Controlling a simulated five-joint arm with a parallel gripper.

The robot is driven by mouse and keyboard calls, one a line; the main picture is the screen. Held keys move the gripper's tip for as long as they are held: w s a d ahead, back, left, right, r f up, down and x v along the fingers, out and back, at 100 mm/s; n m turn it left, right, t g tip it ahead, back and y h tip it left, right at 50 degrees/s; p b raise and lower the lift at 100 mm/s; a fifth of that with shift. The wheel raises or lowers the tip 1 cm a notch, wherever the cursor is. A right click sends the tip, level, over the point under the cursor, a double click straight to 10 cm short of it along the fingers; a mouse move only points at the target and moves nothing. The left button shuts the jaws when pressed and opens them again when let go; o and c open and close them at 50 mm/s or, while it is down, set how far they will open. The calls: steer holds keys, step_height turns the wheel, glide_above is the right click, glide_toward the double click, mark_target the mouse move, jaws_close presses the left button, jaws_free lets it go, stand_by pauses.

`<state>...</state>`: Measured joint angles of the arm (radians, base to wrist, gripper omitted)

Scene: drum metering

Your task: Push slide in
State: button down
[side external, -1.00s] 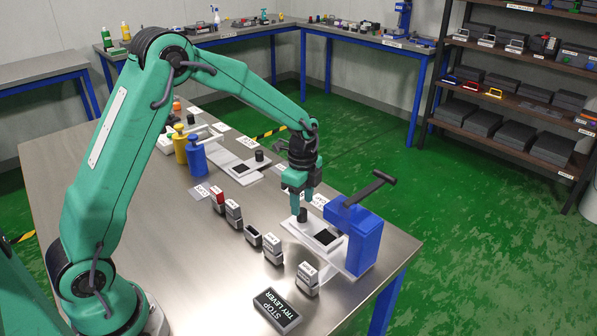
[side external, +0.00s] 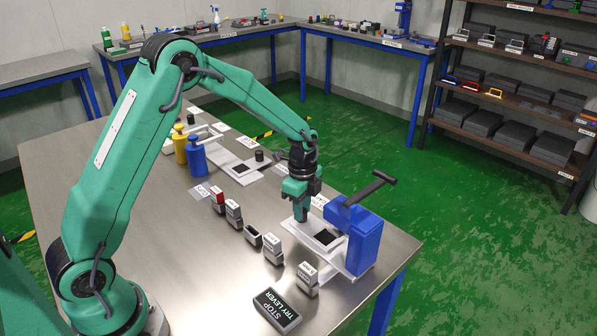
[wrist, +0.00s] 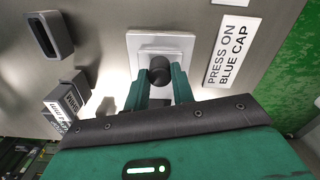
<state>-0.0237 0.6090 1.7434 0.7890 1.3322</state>
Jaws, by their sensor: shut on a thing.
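The white slide (side external: 325,250) with a black square pad (side external: 327,237) lies at the foot of the blue lever press (side external: 366,240). The pad side faces the press and part of the slide is outside it. In the wrist view my fingers (wrist: 160,92) are shut on the slide's black knob (wrist: 160,68), one on each side. The white end of the slide (wrist: 160,41) shows beyond the knob. The fingers hide the knob in the side view.
Several small blocks stand in a row left of the slide, including a labelled one (side external: 307,279). A second slide plate (side external: 236,166) and blue (side external: 196,156) and yellow bottles stand behind. Bare table lies left.

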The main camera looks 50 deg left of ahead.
mark_target(313, 228)
steer(key=shift+d, duration=2.1)
steer(key=c, duration=1.2)
jaws_free()
steer(key=shift+r, duration=0.1)
steer(key=shift+r, duration=0.15)
step_height(313, 228, up, 7)
steer(key=shift+r, duration=0.2)
steer(key=shift+r, duration=0.1)
